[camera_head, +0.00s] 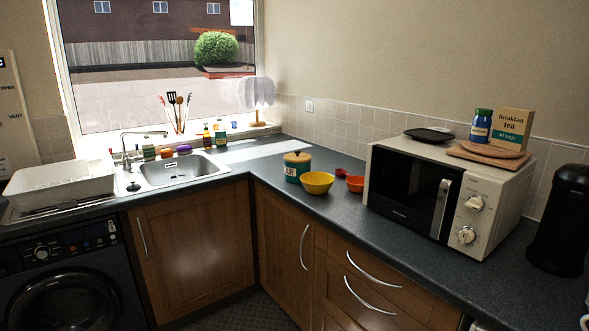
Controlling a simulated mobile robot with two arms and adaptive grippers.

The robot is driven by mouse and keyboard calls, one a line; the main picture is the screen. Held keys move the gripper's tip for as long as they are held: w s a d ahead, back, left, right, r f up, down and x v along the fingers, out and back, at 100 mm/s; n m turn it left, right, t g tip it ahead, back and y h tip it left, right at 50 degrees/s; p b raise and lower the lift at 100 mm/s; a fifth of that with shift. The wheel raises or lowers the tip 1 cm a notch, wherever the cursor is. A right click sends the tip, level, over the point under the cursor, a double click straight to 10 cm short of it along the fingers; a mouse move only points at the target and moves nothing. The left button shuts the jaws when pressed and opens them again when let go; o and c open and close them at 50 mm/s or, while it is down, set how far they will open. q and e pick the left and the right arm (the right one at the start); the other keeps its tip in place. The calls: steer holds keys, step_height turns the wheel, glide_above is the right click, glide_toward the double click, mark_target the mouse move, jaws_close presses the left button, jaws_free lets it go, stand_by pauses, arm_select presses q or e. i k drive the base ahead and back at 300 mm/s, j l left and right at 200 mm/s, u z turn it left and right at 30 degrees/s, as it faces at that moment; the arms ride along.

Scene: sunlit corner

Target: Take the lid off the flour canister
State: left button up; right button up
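The flour canister (292,174) stands upright on the dark worktop near the corner, left of the microwave. It is teal with a pale label whose lettering is too small to read fully. Its yellowish lid (297,157) sits on top, with a small dark knob. A yellow bowl stands close in front of the canister, at its right. Neither of my grippers shows in the head view.
The sink (185,170) and a white dish rack (62,182) are left. Worktop left of the canister is clear.

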mark_target(297, 156)
steer(key=i+j, duration=0.3)
steer(key=i, duration=0.25)
steer(key=i+j, duration=0.3)
steer(key=i, duration=0.25)
steer(key=i+j, duration=0.35)
steer(key=i, duration=0.15)
steer(key=i+l+z, duration=0.05)
